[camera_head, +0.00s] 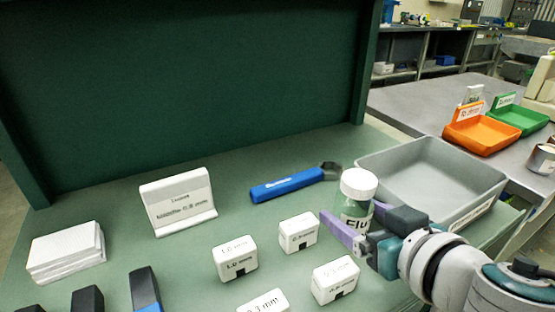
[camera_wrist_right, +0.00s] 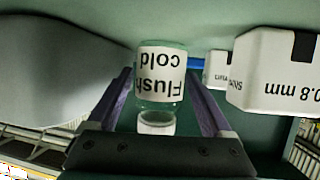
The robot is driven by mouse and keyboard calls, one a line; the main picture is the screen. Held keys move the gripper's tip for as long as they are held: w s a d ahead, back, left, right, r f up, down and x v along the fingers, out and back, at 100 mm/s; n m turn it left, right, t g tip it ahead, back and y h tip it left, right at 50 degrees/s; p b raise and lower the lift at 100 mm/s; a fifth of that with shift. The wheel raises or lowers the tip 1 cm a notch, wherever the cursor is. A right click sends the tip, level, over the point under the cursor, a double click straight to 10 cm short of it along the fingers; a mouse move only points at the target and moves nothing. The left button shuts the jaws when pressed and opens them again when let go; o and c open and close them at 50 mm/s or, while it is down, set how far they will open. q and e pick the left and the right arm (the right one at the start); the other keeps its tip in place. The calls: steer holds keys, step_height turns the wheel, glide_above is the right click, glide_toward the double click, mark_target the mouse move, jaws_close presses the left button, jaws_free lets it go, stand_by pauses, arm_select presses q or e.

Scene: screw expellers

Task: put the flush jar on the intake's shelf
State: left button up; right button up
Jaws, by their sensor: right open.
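The flush jar (camera_head: 357,188) has a white lid and a white label and stands upright on the green bench beside the grey bin. In the right wrist view the jar (camera_wrist_right: 161,85) appears upside down, with its label reading "Flush cold". My right gripper (camera_head: 357,219) is open, with its purple fingers on either side of the jar. The wrist view shows a gap between the jar and each finger. I cannot make out the intake's shelf. My left gripper is not in view.
A grey bin (camera_head: 376,171) stands close behind the jar. Several white labelled blocks (camera_head: 298,232) and a blue-handled wrench (camera_head: 290,184) lie left of the jar. A white sign (camera_head: 178,207) stands further left. An orange tray (camera_head: 480,137) and a green tray (camera_head: 520,120) sit on another table.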

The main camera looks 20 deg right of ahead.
steer(key=shift+w+f, duration=0.25)
steer(key=shift+w, duration=0.25)
steer(key=c, duration=1.3)
jaws_close()
steer(key=shift+r, duration=0.15)
